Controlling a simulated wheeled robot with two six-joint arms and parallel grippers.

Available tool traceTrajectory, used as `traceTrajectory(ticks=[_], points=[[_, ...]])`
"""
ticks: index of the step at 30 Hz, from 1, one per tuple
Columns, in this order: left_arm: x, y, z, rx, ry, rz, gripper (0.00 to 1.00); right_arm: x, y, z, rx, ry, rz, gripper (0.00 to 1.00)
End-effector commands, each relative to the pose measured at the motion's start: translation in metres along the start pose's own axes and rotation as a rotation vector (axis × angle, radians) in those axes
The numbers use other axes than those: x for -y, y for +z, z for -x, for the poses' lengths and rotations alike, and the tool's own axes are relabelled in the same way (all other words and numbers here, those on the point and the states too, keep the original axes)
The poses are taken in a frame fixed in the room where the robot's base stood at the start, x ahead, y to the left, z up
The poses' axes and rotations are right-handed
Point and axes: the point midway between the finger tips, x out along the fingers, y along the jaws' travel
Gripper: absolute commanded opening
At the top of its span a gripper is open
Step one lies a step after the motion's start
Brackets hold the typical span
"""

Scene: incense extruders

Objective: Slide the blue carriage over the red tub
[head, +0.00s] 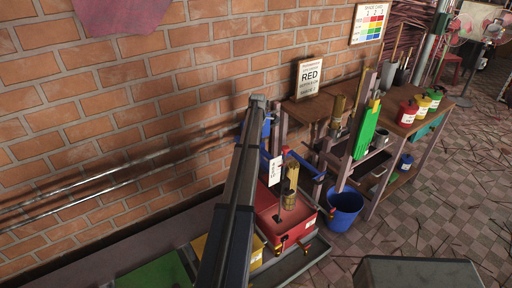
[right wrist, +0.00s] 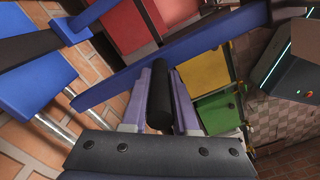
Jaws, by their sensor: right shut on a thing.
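The blue carriage (head: 306,170) shows in the head view as blue arms at the back and right of the red tub (head: 266,228). A brass cylinder (head: 291,182) stands upright above the tub. My dark arm hides the carriage's left part. In the right wrist view, the carriage's long blue bar (right wrist: 180,58) crosses in front of the red tub (right wrist: 115,25) and the yellow tub (right wrist: 200,60). My right gripper (right wrist: 161,85) is shut on a black handle (right wrist: 160,105) beside this bar. My left gripper is in neither view.
Two metal rails (head: 90,183) run along the brick wall. A yellow tub (head: 256,249) and a green tub (head: 152,272) stand left of the red one. A blue bucket (head: 345,207) stands close on the right, before a wooden bench (head: 392,124).

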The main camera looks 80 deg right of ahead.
Motion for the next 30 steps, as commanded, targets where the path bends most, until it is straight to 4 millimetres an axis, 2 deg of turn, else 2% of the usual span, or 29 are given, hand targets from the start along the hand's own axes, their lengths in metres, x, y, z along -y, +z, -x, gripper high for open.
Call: traceTrajectory(ticks=[5,6,13,23,30], points=[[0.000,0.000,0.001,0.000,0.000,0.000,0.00,-0.004,0.004,0.001,0.003,0.004,-0.003,0.00],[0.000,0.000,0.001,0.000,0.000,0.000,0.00,-0.004,0.004,0.001,0.003,0.005,-0.003,0.32],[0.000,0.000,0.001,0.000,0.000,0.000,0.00,-0.003,0.003,0.001,0.002,0.004,-0.002,0.57],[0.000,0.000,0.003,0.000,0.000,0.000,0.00,-0.002,0.002,0.003,0.001,0.003,-0.002,0.57],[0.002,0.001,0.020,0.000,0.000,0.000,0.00,-0.002,0.002,0.020,0.001,0.003,-0.002,0.57]])
